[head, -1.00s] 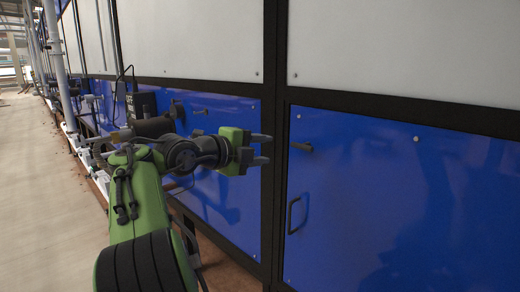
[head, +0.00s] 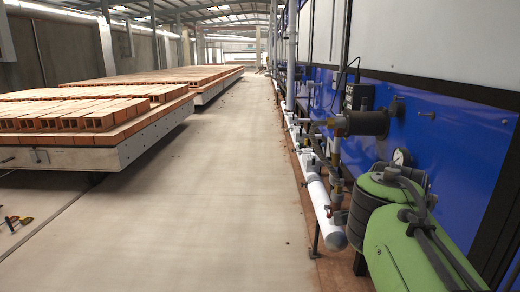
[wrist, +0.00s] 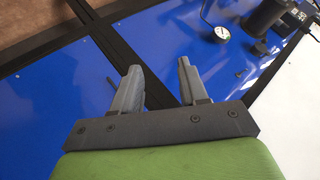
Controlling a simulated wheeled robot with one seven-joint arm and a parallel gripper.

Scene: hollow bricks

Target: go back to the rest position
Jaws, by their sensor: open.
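My gripper (wrist: 160,88) shows in the wrist view with its two grey fingers apart and nothing between them. It is in front of the blue panel (wrist: 70,95) of the machine wall, with a dark frame bar (wrist: 110,42) behind it. I cannot tell whether the fingers touch anything, but no contact shows. In the head view only my green arm shows at the lower right; the gripper is outside that picture.
A white pipe (head: 322,205) with valves, a gauge (head: 402,157) and a dark cylinder (head: 362,123) run along the blue wall (head: 450,150) close to my arm. Hollow bricks (head: 75,118) lie on kiln cars (head: 130,150) at left. The floor aisle (head: 215,190) between is clear.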

